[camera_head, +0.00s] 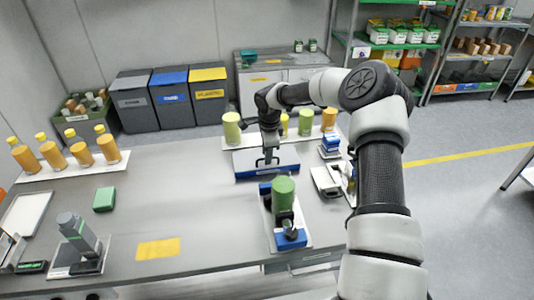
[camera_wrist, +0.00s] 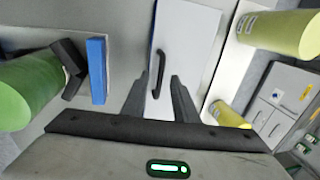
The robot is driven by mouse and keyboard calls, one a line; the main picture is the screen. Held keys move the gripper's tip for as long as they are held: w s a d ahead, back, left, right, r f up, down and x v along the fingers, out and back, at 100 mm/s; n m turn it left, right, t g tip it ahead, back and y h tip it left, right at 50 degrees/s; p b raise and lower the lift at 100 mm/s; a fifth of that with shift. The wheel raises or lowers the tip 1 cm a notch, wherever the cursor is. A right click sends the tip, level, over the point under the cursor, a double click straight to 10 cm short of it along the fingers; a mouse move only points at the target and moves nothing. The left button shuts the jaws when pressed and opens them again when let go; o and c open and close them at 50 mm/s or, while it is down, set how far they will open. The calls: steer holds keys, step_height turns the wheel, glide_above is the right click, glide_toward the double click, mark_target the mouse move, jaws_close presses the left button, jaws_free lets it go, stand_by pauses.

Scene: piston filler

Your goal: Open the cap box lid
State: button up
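The cap box (camera_head: 267,173) sits on the grey table, with a white lid and a blue front side. In the wrist view the white lid (camera_wrist: 185,40) looks flat and closed, with a black bar handle (camera_wrist: 157,72) on it. My gripper (camera_head: 267,161) is over the lid in the head view. In the wrist view my gripper (camera_wrist: 158,84) is open, its two dark fingers apart on either side of the handle's near end. The fingers hold nothing. I cannot tell how far the fingertips are above the lid.
A machine with a green cylinder (camera_head: 284,190) stands in front of the box; the cylinder (camera_wrist: 28,88) is at left in the wrist view. Yellow-green containers (camera_head: 231,128) stand behind and beside the box. Bottles (camera_head: 80,153) line the table's left. The table's middle left is mostly clear.

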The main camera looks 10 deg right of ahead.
jaws_close()
stand_by(1.4)
